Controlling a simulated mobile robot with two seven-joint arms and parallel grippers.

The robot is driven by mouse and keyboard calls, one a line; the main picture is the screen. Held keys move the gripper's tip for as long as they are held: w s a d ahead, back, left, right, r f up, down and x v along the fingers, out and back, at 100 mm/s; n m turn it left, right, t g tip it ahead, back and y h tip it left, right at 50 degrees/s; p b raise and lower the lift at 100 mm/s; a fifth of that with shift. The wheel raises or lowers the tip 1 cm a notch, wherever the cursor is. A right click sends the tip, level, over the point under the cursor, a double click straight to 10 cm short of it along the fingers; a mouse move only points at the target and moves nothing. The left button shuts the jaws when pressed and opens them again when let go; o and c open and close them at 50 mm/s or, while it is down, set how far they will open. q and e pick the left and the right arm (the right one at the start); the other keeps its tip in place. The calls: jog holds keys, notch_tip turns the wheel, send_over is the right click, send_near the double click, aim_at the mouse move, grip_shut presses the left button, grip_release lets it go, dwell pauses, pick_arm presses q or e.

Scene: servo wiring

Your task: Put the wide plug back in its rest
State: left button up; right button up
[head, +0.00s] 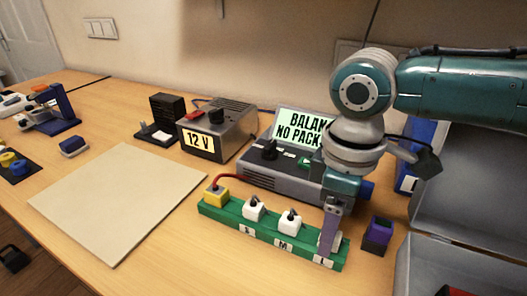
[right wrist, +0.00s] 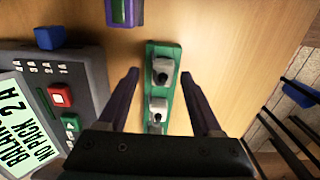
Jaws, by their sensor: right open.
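A green rest strip (head: 222,221) marked S, M and L lies along the front of the charger. White plugs sit at S (head: 253,208) and M (head: 290,220). At the L end is a pale plug, which I take as the wide plug (right wrist: 162,70); it stands in the strip in the right wrist view and is mostly hidden in the head view. My right gripper (right wrist: 159,75) is open, with its fingers on either side of this plug and gaps showing. A second white plug (right wrist: 156,110) sits nearer the wrist. My left gripper is not in view.
A yellow plug (head: 215,192) with a red lead stands at the strip's left end. The grey charger (head: 268,178) and 12 V supply (head: 217,128) stand behind. A purple block (head: 378,231) is to the right, beside grey bins (head: 455,205). A pale mat (head: 115,200) lies clear at left.

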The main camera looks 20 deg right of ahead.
notch_tip(320, 180, up, 9)
jog(key=p, duration=0.1)
jog(key=shift+s+a+f, duration=0.15)
jog(key=shift+a+f, duration=0.05)
